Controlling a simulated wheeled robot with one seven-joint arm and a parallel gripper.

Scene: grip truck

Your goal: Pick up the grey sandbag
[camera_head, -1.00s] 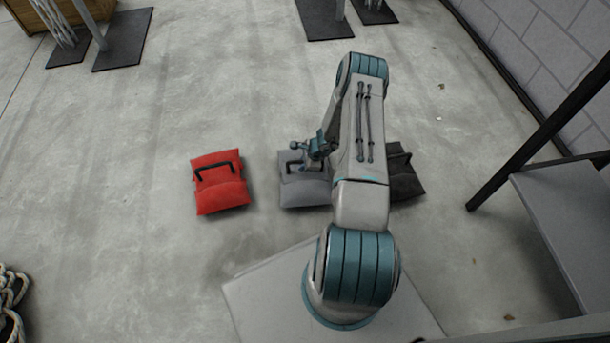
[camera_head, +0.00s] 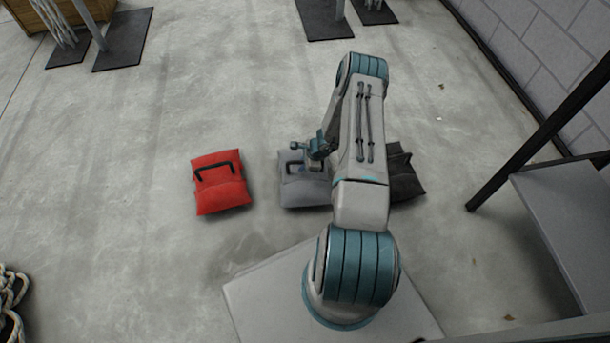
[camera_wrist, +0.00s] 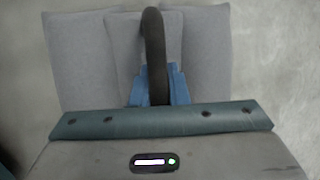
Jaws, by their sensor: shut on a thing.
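The grey sandbag (camera_head: 304,191) lies on the concrete floor, between a red sandbag and a black one. In the head view my arm hides its right part. Its grey body (camera_wrist: 90,60) fills the upper part of the wrist view, with its dark handle arching upward. My gripper (camera_wrist: 158,86) is shut on that handle, its blue fingers on both sides of it. In the head view the gripper (camera_head: 298,168) is over the bag, partly covered by my wrist. The bag appears to rest on the floor.
The red sandbag (camera_head: 220,182) lies to the left with a floor gap between. The black sandbag (camera_head: 406,174) is at the right, partly behind my arm. A dark-framed shelf (camera_head: 560,215) stands at the right, coiled rope (camera_head: 12,290) at lower left.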

